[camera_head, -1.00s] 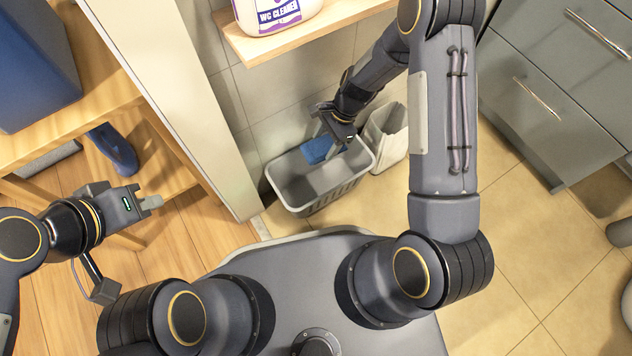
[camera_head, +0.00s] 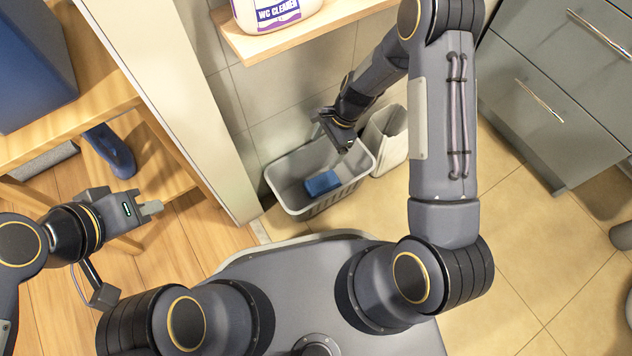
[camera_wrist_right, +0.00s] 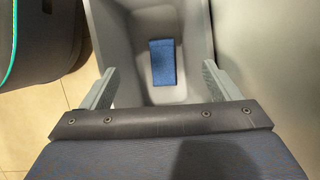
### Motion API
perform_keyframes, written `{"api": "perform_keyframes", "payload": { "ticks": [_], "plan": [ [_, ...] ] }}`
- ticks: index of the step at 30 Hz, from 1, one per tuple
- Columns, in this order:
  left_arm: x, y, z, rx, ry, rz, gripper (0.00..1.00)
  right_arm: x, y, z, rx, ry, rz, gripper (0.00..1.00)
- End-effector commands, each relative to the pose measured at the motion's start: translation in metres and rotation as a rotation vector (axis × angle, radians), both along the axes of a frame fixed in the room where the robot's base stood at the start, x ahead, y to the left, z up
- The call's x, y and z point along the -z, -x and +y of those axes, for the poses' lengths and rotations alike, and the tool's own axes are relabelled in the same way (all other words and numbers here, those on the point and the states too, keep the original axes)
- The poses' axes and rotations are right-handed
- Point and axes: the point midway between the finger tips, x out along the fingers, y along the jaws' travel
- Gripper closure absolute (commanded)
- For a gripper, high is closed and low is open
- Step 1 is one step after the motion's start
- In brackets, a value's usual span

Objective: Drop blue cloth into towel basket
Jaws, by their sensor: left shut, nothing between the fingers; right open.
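In the right wrist view the cloth (camera_wrist_right: 162,62) lies flat inside the basket (camera_wrist_right: 112,22), apart from the fingers. My right gripper (camera_head: 345,145) is over the basket's back rim area. In the wrist view its fingers (camera_wrist_right: 160,88) are spread apart with nothing between them. My left gripper (camera_head: 152,208) is shut and empty, far left near the wooden shelf.
A white bin (camera_head: 388,135) stands right of the basket. A wooden wall shelf (camera_head: 245,45) with a WC cleaner bottle (camera_head: 275,12) is above. Grey drawers (camera_head: 555,95) stand at right. A wooden rack (camera_head: 110,90) with a blue box (camera_head: 32,60) is at left.

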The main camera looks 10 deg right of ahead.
Motion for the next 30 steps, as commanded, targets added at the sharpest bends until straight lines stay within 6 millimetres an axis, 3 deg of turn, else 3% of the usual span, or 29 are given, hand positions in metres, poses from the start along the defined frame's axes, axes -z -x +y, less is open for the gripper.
{"api": "perform_keyframes", "payload": {
  "ticks": [6, 12, 30],
  "plan": [
    [-0.023, 0.000, 0.000, 0.000, 0.000, 0.000, 1.00, -0.038, -0.004, -0.014, 0.001, 0.001, -0.003, 0.17],
    [-0.034, 0.000, 0.000, 0.000, 0.000, 0.000, 1.00, -0.063, -0.007, -0.024, 0.001, 0.000, -0.002, 0.17],
    [-0.036, 0.000, 0.000, 0.000, 0.000, 0.000, 1.00, -0.068, -0.007, -0.028, 0.000, 0.000, -0.001, 0.17]
  ]
}}
